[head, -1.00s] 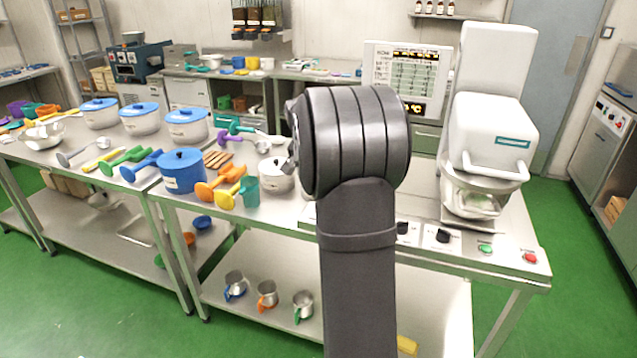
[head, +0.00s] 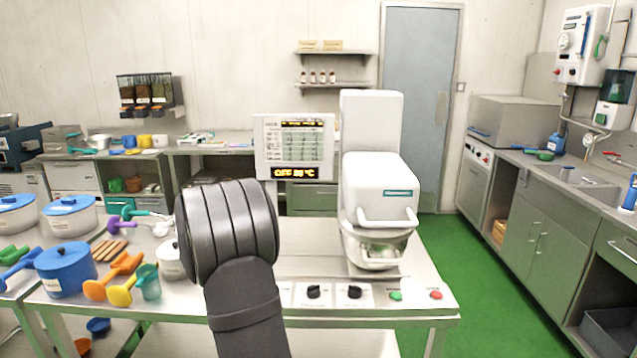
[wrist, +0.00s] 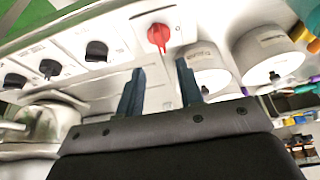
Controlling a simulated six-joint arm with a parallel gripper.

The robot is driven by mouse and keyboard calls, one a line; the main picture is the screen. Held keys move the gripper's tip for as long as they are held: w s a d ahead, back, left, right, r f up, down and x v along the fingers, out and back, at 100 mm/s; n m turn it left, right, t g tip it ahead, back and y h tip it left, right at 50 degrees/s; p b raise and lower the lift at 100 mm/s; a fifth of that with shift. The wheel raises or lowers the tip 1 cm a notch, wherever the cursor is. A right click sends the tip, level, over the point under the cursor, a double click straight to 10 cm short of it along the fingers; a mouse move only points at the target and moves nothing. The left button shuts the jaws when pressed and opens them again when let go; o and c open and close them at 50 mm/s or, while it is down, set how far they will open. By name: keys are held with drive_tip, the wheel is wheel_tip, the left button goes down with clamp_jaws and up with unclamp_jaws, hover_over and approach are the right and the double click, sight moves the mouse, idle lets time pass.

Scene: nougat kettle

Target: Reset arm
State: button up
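My gripper (wrist: 158,92) shows in the wrist view with its two dark fingers apart and nothing between them. Past the fingertips is the control panel, with a red knob (wrist: 159,36) and several black knobs, one of them a black knob (wrist: 97,51) to the left. In the head view my arm stands in front of the steel table, and its dark rounded link hides part of the panel and the gripper. The white mixing machine (head: 380,190) stands on the table to the right of my arm. The display board (head: 294,148) reads "OFF" with a temperature.
A blue pot (head: 65,270), orange and yellow scoops, a teal cup (head: 149,282) and a partly hidden small white pot (head: 171,262) stand left of my arm. Two light pots (wrist: 204,68) are near the fingers in the wrist view. The green floor (head: 470,290) at right is clear.

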drive_tip(key=x, duration=0.9)
drive_tip(key=shift+w+f, duration=0.2)
drive_tip(key=shift+f, duration=0.15)
drive_tip(key=shift+r, duration=0.15)
